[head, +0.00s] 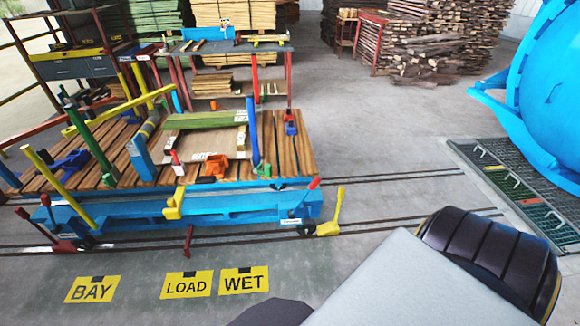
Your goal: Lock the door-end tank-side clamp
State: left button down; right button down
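A blue rail cart (200,205) with a slatted wooden deck stands on floor rails at the left. Several clamp-like parts are on it, and I cannot tell for sure which is the door-end tank-side clamp. A red and blue one (290,126) stands at the far right corner of the deck. A red-tipped lever (313,184) and a yellow upright lever (334,210) are at the near right corner. An orange piece (213,167) and a white piece with a red tip (176,162) sit on the deck. Neither gripper shows.
A large blue round vessel (550,90) is at the right, beside a floor grating (530,190). Wood stacks (420,45) stand behind. A workbench (225,45) is behind the cart. Yellow floor signs (187,285) lie in front.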

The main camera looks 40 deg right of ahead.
aim_at(268, 173)
jog(key=z, duration=1.1)
jog(key=i+l+u, duration=0.2)
jog(key=i+l, duration=0.35)
jog(key=i+l+u, duration=0.25)
jog(key=i+l, duration=0.3)
jog(key=l, duration=0.2)
